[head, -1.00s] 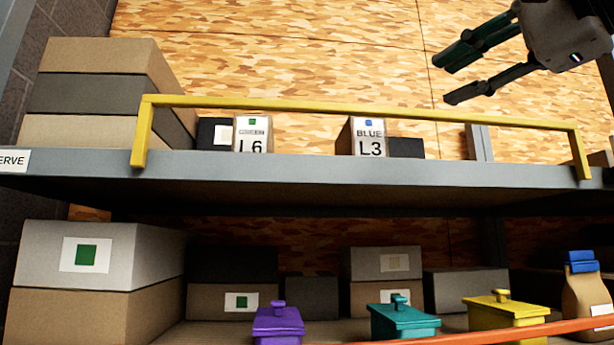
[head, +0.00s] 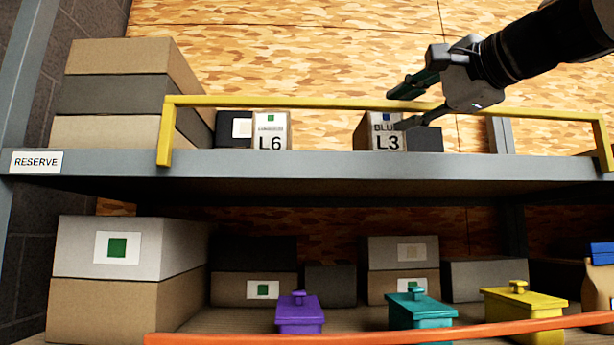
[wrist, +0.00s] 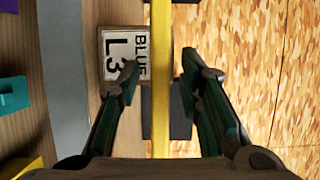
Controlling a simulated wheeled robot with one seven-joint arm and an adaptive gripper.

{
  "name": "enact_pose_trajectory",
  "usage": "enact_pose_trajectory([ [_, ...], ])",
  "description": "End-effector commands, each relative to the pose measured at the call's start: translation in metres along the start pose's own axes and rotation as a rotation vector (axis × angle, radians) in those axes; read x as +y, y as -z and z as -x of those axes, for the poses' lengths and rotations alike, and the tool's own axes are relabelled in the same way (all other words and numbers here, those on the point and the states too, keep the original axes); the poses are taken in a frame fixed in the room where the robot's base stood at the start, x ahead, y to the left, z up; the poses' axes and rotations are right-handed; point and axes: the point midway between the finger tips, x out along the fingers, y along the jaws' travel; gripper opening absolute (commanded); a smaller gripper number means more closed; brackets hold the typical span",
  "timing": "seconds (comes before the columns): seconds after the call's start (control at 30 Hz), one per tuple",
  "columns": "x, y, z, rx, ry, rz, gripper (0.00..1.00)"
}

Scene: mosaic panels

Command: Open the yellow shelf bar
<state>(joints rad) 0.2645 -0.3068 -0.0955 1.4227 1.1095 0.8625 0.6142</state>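The yellow shelf bar (head: 300,103) runs along the front of the upper shelf, raised above its edge, with a bent-down leg at each end. My gripper (head: 402,108) is at the bar, right of its middle, in front of the L3 box. In the wrist view my gripper (wrist: 155,83) is open, with one finger on each side of the bar (wrist: 160,115). A gap shows between the bar and each finger. The left finger overlaps part of the L3 label in that view.
The upper shelf (head: 300,165) holds the BLUE L3 box (head: 388,140), the L6 box (head: 270,135) and stacked boxes (head: 120,95) at left. Below are purple (head: 299,315), teal (head: 420,311) and yellow (head: 523,303) lidded containers behind an orange bar (head: 400,334).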

Motion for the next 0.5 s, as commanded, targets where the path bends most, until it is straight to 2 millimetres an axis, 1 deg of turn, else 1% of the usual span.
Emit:
enact_pose_trajectory([
  [0.1,0.0001,0.0001,0.0,0.0,0.0,0.0,0.33],
  [0.13,0.0001,0.0001,0.0001,0.0,0.0,0.0,0.29],
  [0.17,0.0002,0.0002,0.0001,0.0,0.0,0.0,0.22],
  [0.2,0.0002,0.0002,0.0001,0.0,0.0,0.0,0.13],
  [0.27,0.0002,0.0002,0.0002,0.0,0.0,0.0,0.0],
  [0.5,0.0005,0.0002,0.0002,0.0,0.0,0.001,0.0],
])
